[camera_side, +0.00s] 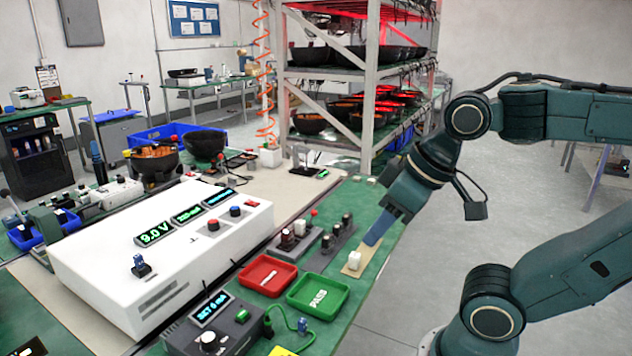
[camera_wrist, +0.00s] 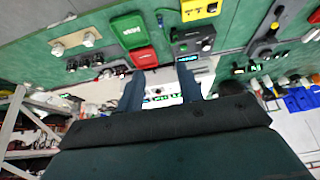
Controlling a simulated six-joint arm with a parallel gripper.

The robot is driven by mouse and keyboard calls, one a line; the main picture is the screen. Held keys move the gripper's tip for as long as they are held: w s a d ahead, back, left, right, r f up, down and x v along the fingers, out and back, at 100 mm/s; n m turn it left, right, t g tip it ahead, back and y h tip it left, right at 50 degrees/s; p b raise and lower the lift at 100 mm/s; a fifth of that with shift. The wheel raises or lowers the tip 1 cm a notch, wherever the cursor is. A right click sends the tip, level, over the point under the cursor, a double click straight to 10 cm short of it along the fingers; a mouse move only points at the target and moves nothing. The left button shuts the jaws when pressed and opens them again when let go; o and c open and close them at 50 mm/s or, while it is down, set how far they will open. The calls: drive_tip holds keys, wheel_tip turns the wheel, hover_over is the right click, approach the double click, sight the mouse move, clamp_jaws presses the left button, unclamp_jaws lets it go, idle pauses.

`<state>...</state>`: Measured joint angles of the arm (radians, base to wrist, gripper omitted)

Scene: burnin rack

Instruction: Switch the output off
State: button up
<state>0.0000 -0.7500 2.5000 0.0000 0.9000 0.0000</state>
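A white bench power supply (camera_side: 165,258) stands on the bench with green displays (camera_side: 155,233), the left one reading 9.0 V. Its face carries a red knob (camera_side: 213,225), a dark knob (camera_side: 235,211) and a small blue-topped part (camera_side: 140,266) that may be a switch or a terminal. Part of the supply shows between my fingers in the wrist view (camera_wrist: 160,88). My gripper (camera_side: 372,240) is to the right of the supply, well apart from it, over the bench's right edge. In the wrist view its two blue fingers (camera_wrist: 160,73) are spread with nothing between them.
A grey unit (camera_side: 212,328) with a "SET" display and white knob stands in front of the supply. A red tray (camera_side: 267,276) and green PASS tray (camera_side: 318,297) lie between supply and gripper. A white block (camera_side: 354,259) sits below my gripper. A rack (camera_side: 370,85) stands behind.

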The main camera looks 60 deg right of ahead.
drive_tip(key=shift+c, duration=0.3)
drive_tip(key=shift+w, duration=0.1)
drive_tip(key=c, duration=0.7)
drive_tip(key=shift+w+r, duration=0.25)
drive_tip(key=shift+w, duration=0.2)
clamp_jaws()
drive_tip(key=w+d+r+t, duration=0.1)
drive_tip(key=w+d, duration=0.3)
drive_tip(key=w, duration=0.7)
drive_tip(key=w+d+r+t, duration=0.1)
drive_tip(key=w+d, duration=0.3)
drive_tip(key=w, duration=0.7)
drive_tip(key=w+d+f+t, duration=0.1)
drive_tip(key=w+d+f, duration=0.3)
drive_tip(key=w+d, duration=0.3)
drive_tip(key=w+d+f+t, duration=0.1)
drive_tip(key=w+d+f, duration=0.4)
drive_tip(key=w+d, duration=0.2)
drive_tip(key=shift+w+d+t, duration=0.25)
drive_tip(key=shift+d+t, duration=0.15)
drive_tip(key=shift+d, duration=0.85)
